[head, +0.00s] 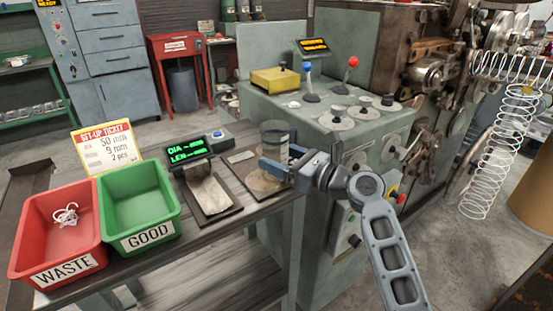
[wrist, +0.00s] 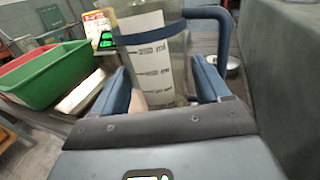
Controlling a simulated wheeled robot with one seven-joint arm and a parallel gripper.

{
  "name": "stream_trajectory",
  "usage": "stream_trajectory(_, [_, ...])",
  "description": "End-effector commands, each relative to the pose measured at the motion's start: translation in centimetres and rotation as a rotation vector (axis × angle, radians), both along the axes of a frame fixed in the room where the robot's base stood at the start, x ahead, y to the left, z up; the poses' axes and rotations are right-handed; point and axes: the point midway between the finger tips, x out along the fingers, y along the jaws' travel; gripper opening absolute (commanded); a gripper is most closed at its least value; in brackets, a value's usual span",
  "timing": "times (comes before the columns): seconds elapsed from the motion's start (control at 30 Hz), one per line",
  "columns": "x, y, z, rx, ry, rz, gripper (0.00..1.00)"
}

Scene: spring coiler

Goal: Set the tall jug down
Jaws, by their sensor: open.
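The tall jug (head: 274,140) is clear, with a pale marked label and a blue rim and handle. It appears upright on the bench over a tan round pad (head: 262,184) at the right end; its base is partly hidden by my gripper. My gripper (head: 284,161) is at the jug from the right, its blue fingers apart on either side of the jug's body. In the wrist view, the jug (wrist: 155,62) stands between the two open fingers, with its blue handle at the right. I cannot tell whether either finger touches it.
A grey plate with a pale strip (head: 208,195) and a green-lit display (head: 190,147) are left of the jug. The green GOOD bin (head: 150,239), red WASTE bin (head: 65,270) and set-up ticket (head: 103,147) are further left. The coiler machine (head: 345,125) stands close behind and right.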

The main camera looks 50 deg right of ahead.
Motion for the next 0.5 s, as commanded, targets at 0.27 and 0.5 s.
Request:
stream_trajectory(0.27, [1.14, 0.14, 0.00, 0.000, 0.000, 0.001, 0.76])
stream_trajectory(0.5, [1.10, 0.12, -0.01, -0.001, 0.000, 0.000, 0.61])
